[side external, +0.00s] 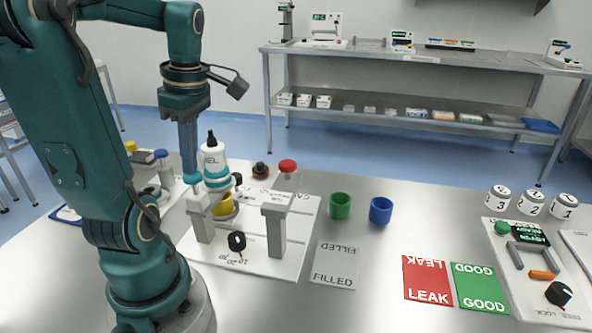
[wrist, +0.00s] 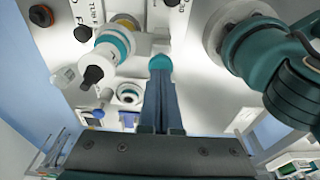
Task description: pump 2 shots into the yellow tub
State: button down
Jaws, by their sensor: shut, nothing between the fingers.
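The yellow tub (side external: 223,207) sits in the white dispensing station, below the gel bottle and partly hidden by the station's frame. The white gel bottle (side external: 213,158) has a teal band and a black nozzle. A teal round cap (side external: 193,180) tops the station's left post. My gripper (side external: 191,172) is shut and empty, pointing down, its fingertips at the teal cap. In the wrist view my fingertips (wrist: 160,70) meet or overlap the teal cap (wrist: 161,61); I cannot tell whether it is pressed.
A red button (side external: 287,166) tops the right post, and a black knob (side external: 237,241) is on the station's front. A green tub (side external: 340,205) and a blue tub (side external: 381,210) stand right of the station. The FILLED mat (side external: 335,258) is bare.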

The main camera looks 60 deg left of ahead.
jog(key=shift+f, duration=1.25)
jog(key=shift+r, duration=1.85)
jog(key=shift+f, duration=0.1)
jog(key=shift+f, duration=1.75)
jog(key=shift+r, duration=1.85)
jog(key=shift+r, duration=0.1)
